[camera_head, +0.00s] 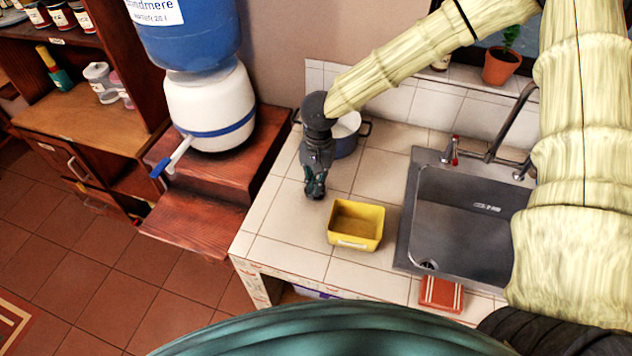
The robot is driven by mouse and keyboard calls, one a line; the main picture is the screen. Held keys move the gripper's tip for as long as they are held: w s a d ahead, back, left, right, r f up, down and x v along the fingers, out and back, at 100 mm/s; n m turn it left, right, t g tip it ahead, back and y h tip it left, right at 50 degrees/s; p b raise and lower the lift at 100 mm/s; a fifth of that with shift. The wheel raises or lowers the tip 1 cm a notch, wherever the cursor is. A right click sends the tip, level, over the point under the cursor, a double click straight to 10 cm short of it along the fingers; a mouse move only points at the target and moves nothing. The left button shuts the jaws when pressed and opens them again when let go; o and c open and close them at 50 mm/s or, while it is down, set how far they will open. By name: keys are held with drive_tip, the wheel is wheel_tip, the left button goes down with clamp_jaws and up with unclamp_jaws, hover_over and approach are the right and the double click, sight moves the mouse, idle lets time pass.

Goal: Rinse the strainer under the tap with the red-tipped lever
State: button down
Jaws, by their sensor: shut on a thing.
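My gripper (315,190) points down over the tiled counter, left of the yellow tub. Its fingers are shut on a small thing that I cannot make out. I cannot pick out a strainer for certain. The sink (465,215) is a grey metal basin at the right, with a drain at its front left. The tap (508,120) rises behind it. The red-tipped lever (453,148) stands at the left of the tap's base. A second lever (523,171) is at the right, partly hidden by my arm.
A yellow tub (356,224) stands between my gripper and the sink. A blue and white pot (346,134) is behind my gripper. A red striped sponge or cloth (442,294) lies before the sink. A water dispenser (210,105) stands on wooden steps at the left.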

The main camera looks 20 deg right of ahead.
drive_tip(key=shift+f, duration=0.5)
drive_tip(key=shift+s, duration=0.1)
drive_tip(key=c, duration=1.6)
unclamp_jaws()
drive_tip(key=shift+f, duration=0.1)
drive_tip(key=shift+o, duration=0.2)
wheel_tip(320, 180, up, 12)
drive_tip(key=w+d+b, duration=0.1)
drive_tip(key=b, duration=0.1)
drive_tip(key=shift+w, duration=0.15)
drive_tip(key=shift+o, duration=0.4)
